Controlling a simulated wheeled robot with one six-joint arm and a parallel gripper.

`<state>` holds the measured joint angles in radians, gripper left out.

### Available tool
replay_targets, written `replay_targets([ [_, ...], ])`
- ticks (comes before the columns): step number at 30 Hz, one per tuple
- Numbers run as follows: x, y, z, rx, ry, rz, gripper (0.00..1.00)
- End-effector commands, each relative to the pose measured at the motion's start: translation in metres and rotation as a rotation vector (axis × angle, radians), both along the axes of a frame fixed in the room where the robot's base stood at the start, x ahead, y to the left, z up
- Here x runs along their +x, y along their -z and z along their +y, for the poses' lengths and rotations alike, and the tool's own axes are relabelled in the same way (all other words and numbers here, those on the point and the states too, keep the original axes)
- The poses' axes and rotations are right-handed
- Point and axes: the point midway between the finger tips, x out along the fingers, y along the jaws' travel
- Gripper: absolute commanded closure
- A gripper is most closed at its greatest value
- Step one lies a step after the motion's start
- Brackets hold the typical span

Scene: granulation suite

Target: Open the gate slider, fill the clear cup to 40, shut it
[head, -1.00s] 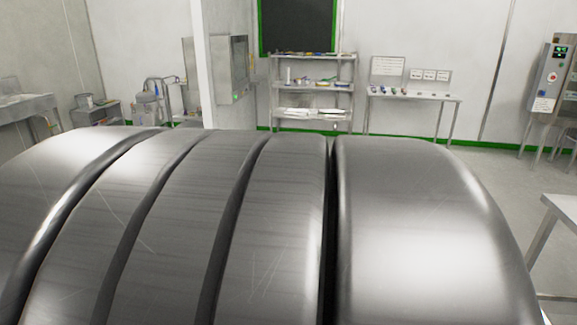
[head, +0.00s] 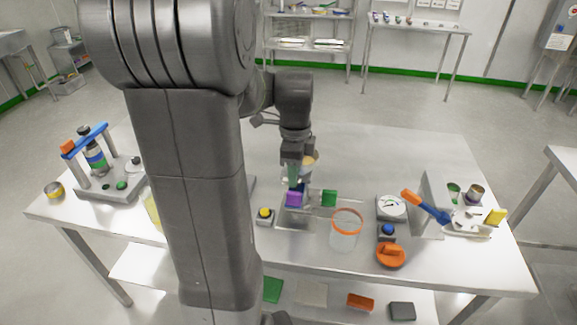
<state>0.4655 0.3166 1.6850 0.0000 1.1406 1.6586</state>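My gripper (head: 295,180) points down over the middle of the table, at a small grey fixture. Its fingers are small and partly lost against the fixture, so I cannot tell whether they are open or shut. A purple block (head: 294,199) is just below the fingertips; I cannot tell whether they touch it. A green block (head: 329,198) is to its right. A tan rounded part (head: 311,161) shows behind the gripper, partly hidden. A clear cup with an orange rim (head: 345,232) stands upright in front and to the right; it looks empty. I cannot make out which part is the gate slider.
A round dial (head: 391,207), a blue button (head: 387,231) and an orange knob (head: 391,256) are right of the cup. A yellow button (head: 265,214) is left. A blue-topped press (head: 88,140) stands far left. My arm hides the table's left middle.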

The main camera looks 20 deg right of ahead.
Motion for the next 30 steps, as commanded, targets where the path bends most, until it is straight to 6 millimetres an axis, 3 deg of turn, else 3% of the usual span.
replay_targets([
  [21,0.000,0.083,0.001,0.001,-0.003,0.001,0.65],
  [30,0.000,0.093,0.000,0.000,-0.003,0.000,0.65],
])
